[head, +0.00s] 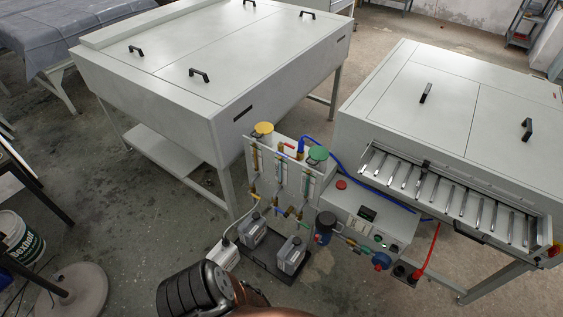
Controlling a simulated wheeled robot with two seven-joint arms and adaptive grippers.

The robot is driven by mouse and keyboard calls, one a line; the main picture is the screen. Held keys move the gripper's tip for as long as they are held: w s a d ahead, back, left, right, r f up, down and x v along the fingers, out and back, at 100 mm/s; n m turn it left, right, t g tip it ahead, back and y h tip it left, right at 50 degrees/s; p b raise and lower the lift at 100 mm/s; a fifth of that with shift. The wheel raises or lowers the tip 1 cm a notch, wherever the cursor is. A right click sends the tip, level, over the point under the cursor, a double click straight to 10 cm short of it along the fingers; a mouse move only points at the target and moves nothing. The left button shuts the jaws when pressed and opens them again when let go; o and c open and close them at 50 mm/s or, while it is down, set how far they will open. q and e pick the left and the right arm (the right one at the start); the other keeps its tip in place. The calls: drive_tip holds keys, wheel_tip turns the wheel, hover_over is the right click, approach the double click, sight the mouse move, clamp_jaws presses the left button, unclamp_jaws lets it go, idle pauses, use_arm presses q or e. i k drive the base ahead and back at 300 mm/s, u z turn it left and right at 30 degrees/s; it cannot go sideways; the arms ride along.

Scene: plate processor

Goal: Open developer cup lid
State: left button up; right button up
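Two cups with round lids stand at the top of a pale upright panel (284,165) with pipes and valves, near the middle of the head view. The yellow lid (263,128) is on the left and the green lid (318,153) on the right. Both look closed. I cannot tell from this view which one is the developer cup. Neither of my grippers is in view, and nothing is touching either lid.
Large white cabinets (190,70) (455,110) stand behind and right.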

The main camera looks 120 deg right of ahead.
sight(318, 153)
drive_tip(key=z, duration=4.25)
